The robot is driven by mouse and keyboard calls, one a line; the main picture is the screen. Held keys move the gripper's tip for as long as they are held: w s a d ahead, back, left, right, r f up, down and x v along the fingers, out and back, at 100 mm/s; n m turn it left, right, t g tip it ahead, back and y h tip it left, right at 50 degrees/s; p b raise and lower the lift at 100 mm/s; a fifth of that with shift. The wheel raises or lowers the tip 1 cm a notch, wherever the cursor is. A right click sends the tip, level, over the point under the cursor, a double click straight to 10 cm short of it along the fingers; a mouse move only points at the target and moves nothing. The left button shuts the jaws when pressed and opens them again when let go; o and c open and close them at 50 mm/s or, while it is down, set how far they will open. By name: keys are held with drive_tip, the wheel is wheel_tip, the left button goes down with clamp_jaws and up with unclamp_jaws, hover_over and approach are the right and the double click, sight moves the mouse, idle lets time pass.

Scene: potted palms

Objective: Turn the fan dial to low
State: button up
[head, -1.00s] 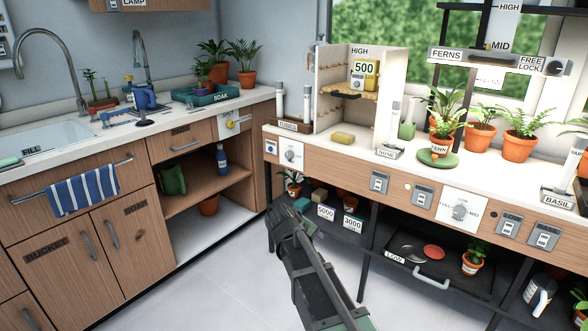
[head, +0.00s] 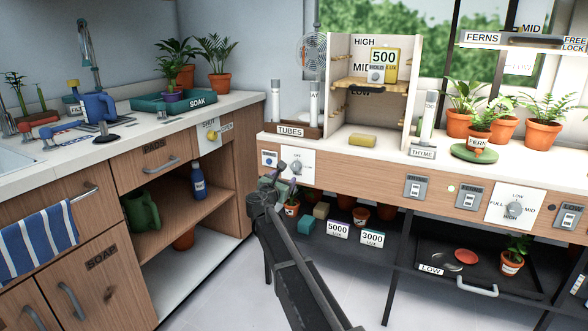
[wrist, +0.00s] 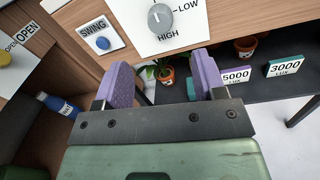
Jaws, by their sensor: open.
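The fan dial (head: 296,167) is a round grey knob on a white plate on the wooden front below the counter. In the wrist view the dial (wrist: 160,18) is near the top edge, with LOW to its right and HIGH below it. Its pale pointer mark appears to point upward, away from both labels; the plate's top is cut off. My gripper (head: 273,178) is just below and left of the dial in the head view. In the wrist view my gripper (wrist: 161,68) has its purple fingers apart, with nothing held. The fan (head: 313,50) stands behind the tubes.
A blue SWING button (wrist: 103,43) sits left of the dial. A second dial (head: 515,209), marked FULL, LOW, MID and HIGH, is farther right. Small potted plants and the 5000 (head: 338,229) and 3000 lux boxes stand on the dark shelf below. Floor is open in front.

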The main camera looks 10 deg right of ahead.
sight(295, 168)
drive_tip(key=x, duration=1)
drive_tip(key=shift+w, duration=0.3)
drive_tip(key=c, duration=0.9)
drive_tip(key=shift+m, duration=0.3)
drive_tip(key=m, duration=0.3)
drive_tip(key=shift+s+d+f+m, duration=0.1)
drive_tip(key=shift+m, duration=0.2)
drive_tip(key=m+b, duration=0.1)
drive_tip(key=m, duration=0.3)
drive_tip(key=shift+m, duration=0.3)
drive_tip(key=m, duration=0.4)
drive_tip(key=shift+f+m+h, duration=0.1)
drive_tip(key=shift+m+h, duration=0.3)
drive_tip(key=shift+m, duration=2.4)
